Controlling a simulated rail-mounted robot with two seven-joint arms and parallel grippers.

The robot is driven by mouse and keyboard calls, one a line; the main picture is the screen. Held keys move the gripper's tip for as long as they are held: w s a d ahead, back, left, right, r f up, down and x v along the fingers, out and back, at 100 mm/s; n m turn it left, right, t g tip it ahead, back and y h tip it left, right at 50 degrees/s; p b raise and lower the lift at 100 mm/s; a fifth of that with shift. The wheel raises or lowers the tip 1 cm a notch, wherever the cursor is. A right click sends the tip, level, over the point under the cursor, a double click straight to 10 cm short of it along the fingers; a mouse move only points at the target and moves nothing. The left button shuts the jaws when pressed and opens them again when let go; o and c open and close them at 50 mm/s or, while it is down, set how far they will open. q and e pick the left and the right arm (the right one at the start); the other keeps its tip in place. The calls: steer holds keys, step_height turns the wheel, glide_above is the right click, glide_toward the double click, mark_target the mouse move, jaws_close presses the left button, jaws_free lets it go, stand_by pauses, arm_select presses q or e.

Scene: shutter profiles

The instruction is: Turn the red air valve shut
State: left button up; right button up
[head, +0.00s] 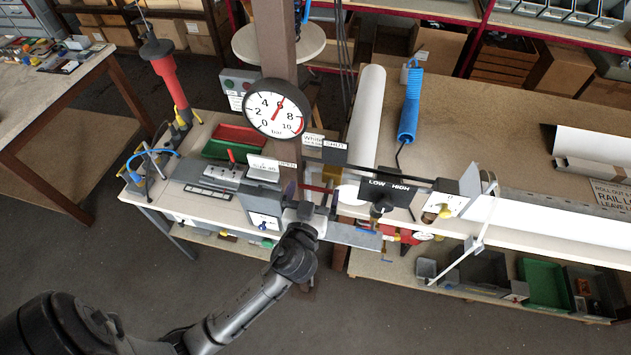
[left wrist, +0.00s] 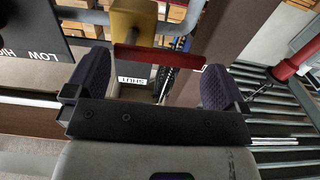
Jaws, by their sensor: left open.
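The red air valve lever (left wrist: 160,58) lies crosswise between my left fingertips in the left wrist view, fixed to a brass-yellow valve body (left wrist: 133,25). A label reading SHUT (left wrist: 130,79), upside down there, is just beside it. In the head view the brass body (head: 331,173) sits below the SHUT sign (head: 335,147), and the lever is mostly hidden behind my gripper. My left gripper (head: 312,197) is open at the valve. Its two dark padded fingers (left wrist: 157,76) stand either side of the lever; I cannot tell if they touch it. My right gripper is not in view.
A brown post (head: 275,60) with a pressure gauge (head: 275,108) rises just behind the valve. A black LOW/HIGH plate (head: 388,190) with a knob is to its right. A white roll (head: 364,125) and workbench (head: 460,130) are beyond. Open floor (head: 420,320) lies in front.

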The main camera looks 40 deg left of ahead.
arm_select(q)
steer(key=shift+x, duration=1.2)
steer(key=shift+c, duration=0.3)
steer(key=c, duration=0.9)
steer(key=shift+d, duration=0.1)
